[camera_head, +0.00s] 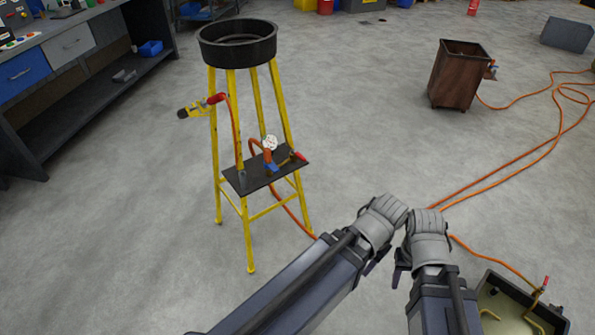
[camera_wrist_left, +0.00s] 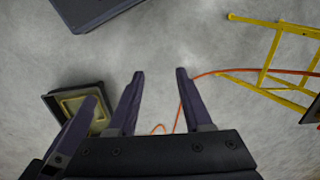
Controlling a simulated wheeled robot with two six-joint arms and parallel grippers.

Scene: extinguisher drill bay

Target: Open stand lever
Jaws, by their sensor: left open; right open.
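The yellow stand (camera_head: 276,110) stands upright left of my arms, with a black ring pan (camera_head: 237,52) on top. Its dark shelf (camera_head: 255,178) carries a white gauge (camera_head: 270,143), an orange-red fitting with a blue part, and a small red-tipped lever (camera_head: 300,156) at the right edge. The lever's exact position is too small to tell. My right gripper (camera_head: 400,265) is partly hidden beneath my wrist, well right of the stand. My left gripper (camera_wrist_left: 157,75) is open and empty over bare floor; the stand's yellow legs (camera_wrist_left: 268,60) lie to the right in the left wrist view.
A yellow-and-red nozzle (camera_head: 200,106) hangs on the stand's left side. An orange hose (camera_head: 510,165) crosses the floor right. A brown bin (camera_head: 460,75) stands behind; a dark tray (camera_head: 500,310) lies lower right. A workbench (camera_head: 75,60) is at left. Floor around the stand is clear.

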